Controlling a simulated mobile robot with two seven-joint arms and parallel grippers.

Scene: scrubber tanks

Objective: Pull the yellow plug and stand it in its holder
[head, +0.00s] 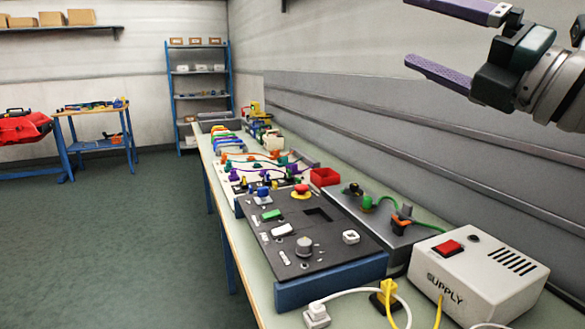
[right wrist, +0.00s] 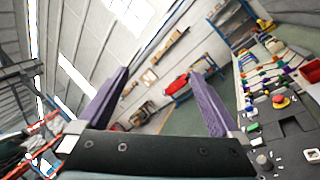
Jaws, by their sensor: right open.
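The yellow plug (head: 388,291) stands upright at the bottom of the head view, on a small black base (head: 378,301), with a yellow cable. I cannot tell whether this base is a socket or the holder. My right gripper (head: 408,31) is open and empty, high at the upper right of the head view, well above and apart from the plug. Its two purple fingers also show spread in the right wrist view (right wrist: 160,76), with nothing between them. The plug does not show in the right wrist view. My left gripper is not in view.
A white supply box (head: 482,280) with a red switch stands right of the plug. A white plug (head: 317,314) with a white cable is on its left. A dark control panel (head: 330,262) lies behind, then a red bin (head: 324,177) and several coloured connectors along the bench.

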